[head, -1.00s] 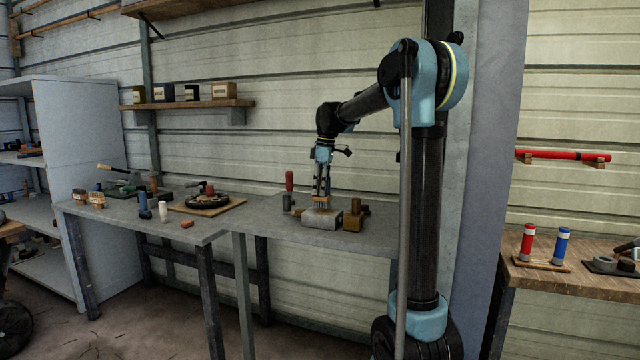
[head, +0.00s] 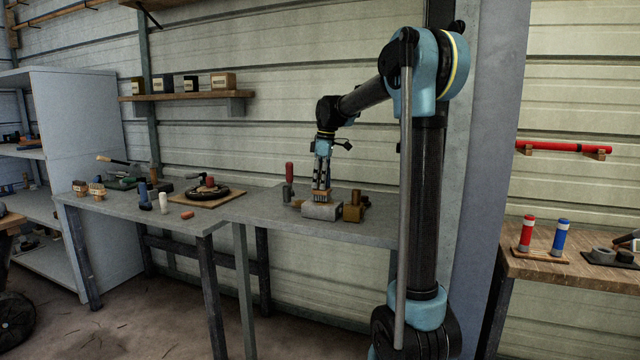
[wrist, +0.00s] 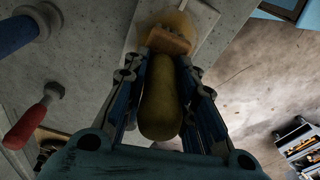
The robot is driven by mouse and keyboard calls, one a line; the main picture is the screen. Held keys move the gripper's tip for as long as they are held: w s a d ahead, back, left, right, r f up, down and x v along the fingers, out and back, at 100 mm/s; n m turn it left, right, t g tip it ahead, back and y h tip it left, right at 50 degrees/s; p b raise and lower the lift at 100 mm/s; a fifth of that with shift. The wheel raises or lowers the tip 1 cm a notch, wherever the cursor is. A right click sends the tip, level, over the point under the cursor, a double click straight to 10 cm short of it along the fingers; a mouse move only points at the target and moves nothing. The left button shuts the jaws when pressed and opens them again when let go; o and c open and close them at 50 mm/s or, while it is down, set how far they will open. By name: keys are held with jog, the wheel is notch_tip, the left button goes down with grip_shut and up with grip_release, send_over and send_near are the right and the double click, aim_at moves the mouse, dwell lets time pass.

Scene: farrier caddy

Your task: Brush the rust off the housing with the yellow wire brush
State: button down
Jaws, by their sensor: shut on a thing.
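My gripper (head: 321,186) points down over the bench and is shut on the yellow wire brush (head: 320,197). In the wrist view, the brush's dull yellow handle (wrist: 160,100) lies between the two fingers, with its wooden head (wrist: 168,41) beyond them. The housing (head: 321,211) is a pale grey block on the bench, directly under the brush. In the wrist view, an orange-brown rust patch (wrist: 181,22) shows on the housing just past the brush head. The brush hides part of the housing top. Contact between bristles and housing is hard to tell.
A brass-brown block (head: 353,208) stands close to the right of the housing. A red-handled tool (head: 289,174) stands upright to the left. Bottles and a round part on a board (head: 207,193) occupy the left bench. The bench front edge is near the housing.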

jog(key=shift+f, duration=0.45)
dwell(0.3)
jog(key=shift+d, duration=0.1)
jog(key=shift+s+d+r, duration=0.1)
jog(key=shift+s+d, duration=0.15)
jog(key=shift+d, duration=0.25)
jog(key=shift+s+d+r, duration=0.1)
jog(key=shift+s+d, duration=0.1)
jog(key=shift+d, duration=0.3)
jog(key=shift+w+a+f, duration=0.1)
jog(key=shift+w+a, duration=0.15)
jog(key=shift+a, duration=0.3)
jog(key=shift+w+a+f, duration=0.1)
jog(key=shift+w+a, duration=0.1)
jog(key=shift+a, duration=0.35)
jog(key=shift+d, duration=0.1)
